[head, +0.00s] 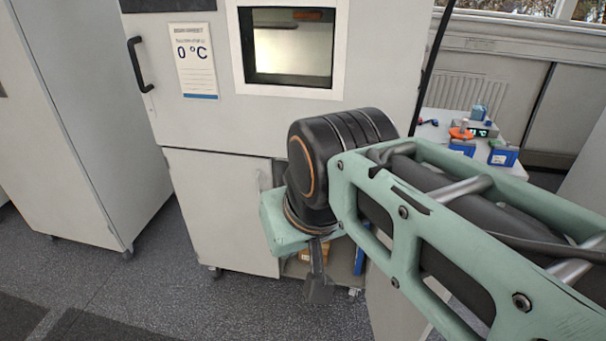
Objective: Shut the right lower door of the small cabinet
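The small cabinet (205,125) is light grey with a window in its upper part. Its left lower door (222,215) is shut. The right lower compartment is open, with a brown item (314,253) and a blue item (361,258) partly visible inside. A pale panel (392,306), which looks like the right lower door swung outward, shows under my arm; much of it is hidden. My gripper (318,290) points down in front of the open compartment, left of that panel. Only a dark finger part shows, so its opening cannot be told. I cannot see whether it touches anything.
A tall grey cabinet (90,120) stands at the left. A white table (432,132) with blue boxes (503,155) and small devices stands behind at the right, near a radiator (468,90). The floor (170,290) in front at the left is clear.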

